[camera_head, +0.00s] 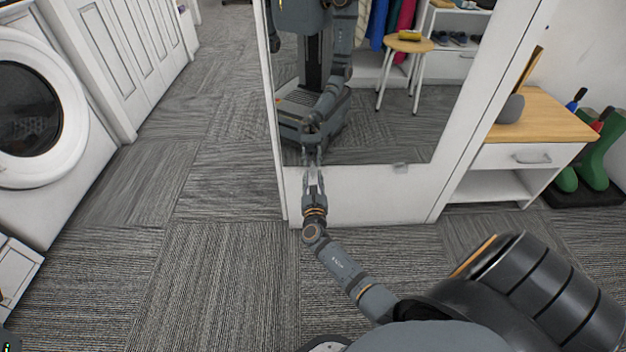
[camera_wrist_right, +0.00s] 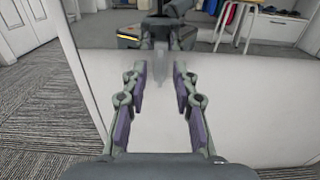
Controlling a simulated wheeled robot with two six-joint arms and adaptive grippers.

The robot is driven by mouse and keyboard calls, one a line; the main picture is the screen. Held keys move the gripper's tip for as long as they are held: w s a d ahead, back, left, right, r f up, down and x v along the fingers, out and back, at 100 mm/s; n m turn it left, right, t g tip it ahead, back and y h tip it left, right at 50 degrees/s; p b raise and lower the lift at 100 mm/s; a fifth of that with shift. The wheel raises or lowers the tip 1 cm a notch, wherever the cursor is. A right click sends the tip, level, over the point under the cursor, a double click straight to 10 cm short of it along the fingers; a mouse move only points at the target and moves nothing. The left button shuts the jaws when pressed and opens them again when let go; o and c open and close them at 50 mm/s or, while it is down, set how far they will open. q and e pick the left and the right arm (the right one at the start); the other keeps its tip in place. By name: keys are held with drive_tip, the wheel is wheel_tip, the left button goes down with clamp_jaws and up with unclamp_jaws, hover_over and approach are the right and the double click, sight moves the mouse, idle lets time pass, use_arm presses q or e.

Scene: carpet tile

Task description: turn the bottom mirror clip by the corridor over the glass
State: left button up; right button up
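The mirror (camera_head: 385,125) is set in a white door panel, with its bottom edge above a plain white strip. My right gripper (camera_head: 312,178) is at the mirror's lower left part, on the corridor side. In the right wrist view the gripper (camera_wrist_right: 160,88) has its two fingers apart, facing the panel. A small grey piece, apparently the corridor-side bottom clip (camera_wrist_right: 160,74), shows between the fingertips at the glass edge. Its exact angle and any contact are unclear. In the head view the gripper largely covers it. Another bottom clip (camera_head: 400,165) sits farther right. My left gripper is not in view.
The carpeted corridor (camera_head: 225,130) lies open left of the panel. A washing machine (camera_head: 40,110) stands at far left. A wooden-topped cabinet (camera_head: 535,125) and green boots (camera_head: 595,160) are at right. The mirror reflects my body and a stool (camera_head: 408,45).

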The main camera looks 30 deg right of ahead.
drive_tip(key=v, duration=1.2)
